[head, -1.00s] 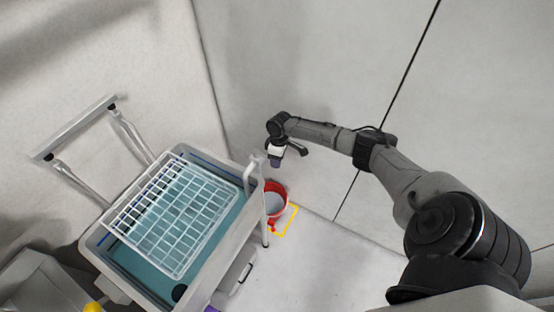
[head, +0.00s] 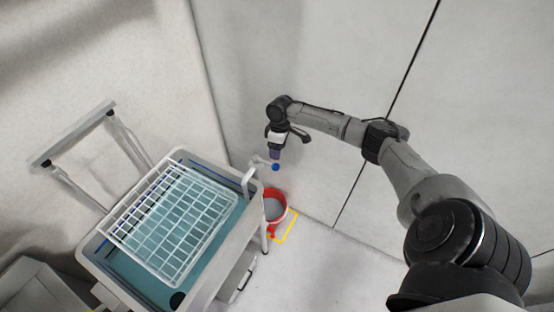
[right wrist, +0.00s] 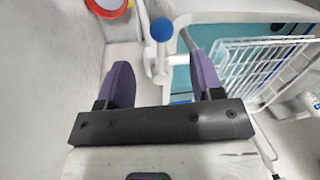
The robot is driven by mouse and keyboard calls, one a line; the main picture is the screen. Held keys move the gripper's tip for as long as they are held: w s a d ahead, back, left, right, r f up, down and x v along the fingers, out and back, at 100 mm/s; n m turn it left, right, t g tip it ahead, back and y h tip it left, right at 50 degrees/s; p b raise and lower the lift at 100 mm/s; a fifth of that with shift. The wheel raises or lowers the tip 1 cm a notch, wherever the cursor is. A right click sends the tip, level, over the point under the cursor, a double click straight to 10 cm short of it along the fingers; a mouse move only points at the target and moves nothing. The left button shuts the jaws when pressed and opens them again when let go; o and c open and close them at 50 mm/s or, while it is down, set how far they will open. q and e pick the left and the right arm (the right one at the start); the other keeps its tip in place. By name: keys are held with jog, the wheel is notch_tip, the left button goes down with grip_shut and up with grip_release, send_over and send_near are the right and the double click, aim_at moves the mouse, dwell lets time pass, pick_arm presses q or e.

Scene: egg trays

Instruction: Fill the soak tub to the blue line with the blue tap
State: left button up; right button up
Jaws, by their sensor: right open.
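The soak tub (head: 88,251) stands at the left, with teal water and a white wire rack (head: 118,238) in it. Short dark blue marks show on its inner wall; I cannot tell exactly how the water stands against them. A white spout and the blue tap knob (head: 275,167) are at the tub's right back corner. The knob also shows in the right wrist view (right wrist: 162,29), beyond and roughly between the fingers. My right gripper (head: 275,155) is open and empty, just above the knob and apart from it. In the wrist view its purple fingers (right wrist: 160,75) are spread. My left gripper is out of view.
A red bucket (head: 283,195) stands on the floor by a yellow outline (head: 292,222), right of the tub. A grey push handle (head: 72,132) rises at the far left. Walls close in behind the tub; the floor at lower right is clear.

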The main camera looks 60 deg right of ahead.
jog(key=shift+w+d+r, duration=0.1)
jog(key=shift+d+r, duration=0.05)
jog(key=shift+r, duration=0.75)
jog(key=shift+s+d+r, duration=0.1)
jog(key=shift+d+r, duration=0.1)
jog(key=shift+r, duration=0.75)
jog(key=shift+w+d+r, duration=0.1)
jog(key=shift+d+r, duration=0.05)
jog(key=shift+r, duration=0.75)
